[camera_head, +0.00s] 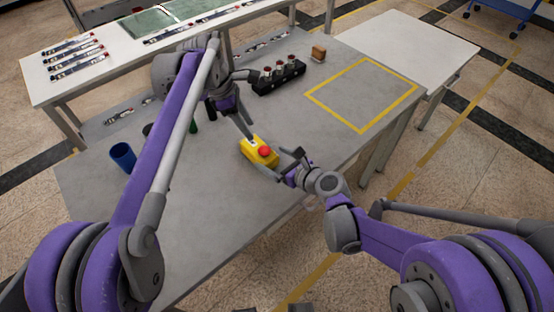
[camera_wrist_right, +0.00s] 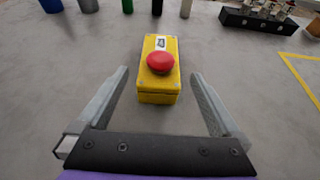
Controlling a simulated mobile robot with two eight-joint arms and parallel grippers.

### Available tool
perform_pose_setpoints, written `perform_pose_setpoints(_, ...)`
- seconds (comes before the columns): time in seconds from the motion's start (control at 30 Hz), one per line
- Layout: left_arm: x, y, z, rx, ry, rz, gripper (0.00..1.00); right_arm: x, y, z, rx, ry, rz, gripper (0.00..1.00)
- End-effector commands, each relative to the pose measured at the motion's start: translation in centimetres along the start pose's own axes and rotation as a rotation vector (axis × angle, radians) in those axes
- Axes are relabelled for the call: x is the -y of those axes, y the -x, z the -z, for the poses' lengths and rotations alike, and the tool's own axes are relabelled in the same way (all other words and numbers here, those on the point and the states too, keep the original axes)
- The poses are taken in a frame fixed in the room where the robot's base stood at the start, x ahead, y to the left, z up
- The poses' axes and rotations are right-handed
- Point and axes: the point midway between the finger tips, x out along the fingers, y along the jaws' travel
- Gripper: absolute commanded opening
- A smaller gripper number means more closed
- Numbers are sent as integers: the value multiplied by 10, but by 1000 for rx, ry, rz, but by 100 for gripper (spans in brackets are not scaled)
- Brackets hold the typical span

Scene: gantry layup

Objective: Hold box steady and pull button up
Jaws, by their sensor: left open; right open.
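A yellow box (camera_head: 250,146) with a red button (camera_head: 264,151) on top sits on the grey table. In the right wrist view the yellow box (camera_wrist_right: 158,98) and its round red button (camera_wrist_right: 160,62) lie ahead, between the lines of my open fingers. My right gripper (camera_wrist_right: 160,98) is open and empty, close to the near end of the box. In the head view my right gripper (camera_head: 285,164) is just right of the box. My left gripper (camera_head: 247,108) is open above and behind the box, its fingers pointing down towards it.
A blue cup (camera_head: 123,157) stands at the left. A yellow taped rectangle (camera_head: 362,94) on the right is empty. A white table (camera_head: 402,48) adjoins at right.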

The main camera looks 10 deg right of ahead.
Motion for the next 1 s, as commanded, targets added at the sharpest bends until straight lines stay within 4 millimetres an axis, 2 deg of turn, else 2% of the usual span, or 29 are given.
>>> perform_pose_setpoints(0.3, 0, 0, 0, 0, 0, 0, 50, -1, -58, 0, -1, 5, -3, 100)
perform_pose_setpoints(0.5, 0, 0, 0, 0, 0, 0, 50, -1, -85, 0, -1, 6, -2, 100)
perform_pose_setpoints(0.7, 0, 0, 0, 0, 0, 0, 50, 0, -95, 0, -1, 5, 0, 100)
perform_pose_setpoints(0.97, 0, 0, 0, 0, 0, 0, 50, 0, -96, 0, -1, 6, 0, 100)
perform_pose_setpoints(1.0, 0, 0, 0, 0, 0, 0, 50, 0, -96, 0, -1, 6, 0, 93)
